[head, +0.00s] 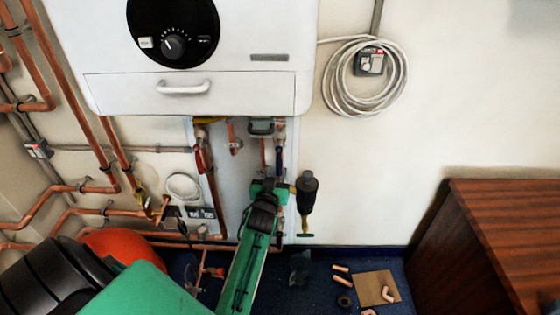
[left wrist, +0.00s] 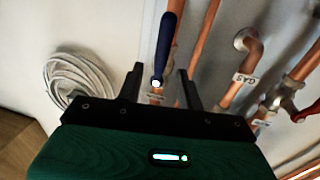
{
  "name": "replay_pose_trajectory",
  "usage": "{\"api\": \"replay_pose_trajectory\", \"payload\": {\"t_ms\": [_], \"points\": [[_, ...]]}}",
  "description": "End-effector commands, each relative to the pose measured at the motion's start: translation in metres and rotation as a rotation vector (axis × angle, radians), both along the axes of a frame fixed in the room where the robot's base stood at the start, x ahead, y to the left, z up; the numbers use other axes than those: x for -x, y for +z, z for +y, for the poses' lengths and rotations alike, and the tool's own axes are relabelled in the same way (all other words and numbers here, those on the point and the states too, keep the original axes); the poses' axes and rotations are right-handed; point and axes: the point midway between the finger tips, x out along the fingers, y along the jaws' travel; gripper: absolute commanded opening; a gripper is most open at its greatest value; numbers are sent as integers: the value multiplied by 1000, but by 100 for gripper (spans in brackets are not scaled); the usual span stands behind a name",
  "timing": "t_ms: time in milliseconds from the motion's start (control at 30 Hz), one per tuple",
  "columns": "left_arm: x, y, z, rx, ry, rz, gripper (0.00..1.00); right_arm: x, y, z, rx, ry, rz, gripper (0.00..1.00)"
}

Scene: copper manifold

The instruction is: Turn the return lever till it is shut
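The blue-handled lever (left wrist: 167,45) shows in the left wrist view, running roughly along a copper pipe. In the head view its blue handle (head: 279,158) is below the white boiler, just above my left gripper (head: 270,187). In the left wrist view the fingers of my left gripper (left wrist: 160,72) are spread, with the lever's bright pivot end between them. I see gaps beside it; contact cannot be told. A small label by the pivot is unreadable. My right gripper is not in view.
The white boiler (head: 200,92) hangs above. A dark cylindrical fitting (head: 307,188) is close right of my gripper. A wooden cabinet (head: 500,235) stands right; loose copper fittings lie on the floor.

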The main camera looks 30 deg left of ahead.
Motion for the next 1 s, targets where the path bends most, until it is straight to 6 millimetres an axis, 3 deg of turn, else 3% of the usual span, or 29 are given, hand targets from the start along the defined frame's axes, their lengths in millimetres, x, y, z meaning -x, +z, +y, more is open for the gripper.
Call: {"api": "replay_pose_trajectory", "payload": {"t_ms": [100,300,767,800,1000], "points": [[-22,1,9,-1,0,-2,37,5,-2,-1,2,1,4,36],[-47,0,19,-1,0,0,37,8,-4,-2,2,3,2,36],[-58,-1,24,0,0,1,37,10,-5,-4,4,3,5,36],[-58,-1,24,0,0,1,35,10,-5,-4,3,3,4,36],[-58,-1,23,0,-1,1,0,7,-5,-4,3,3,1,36]]}}
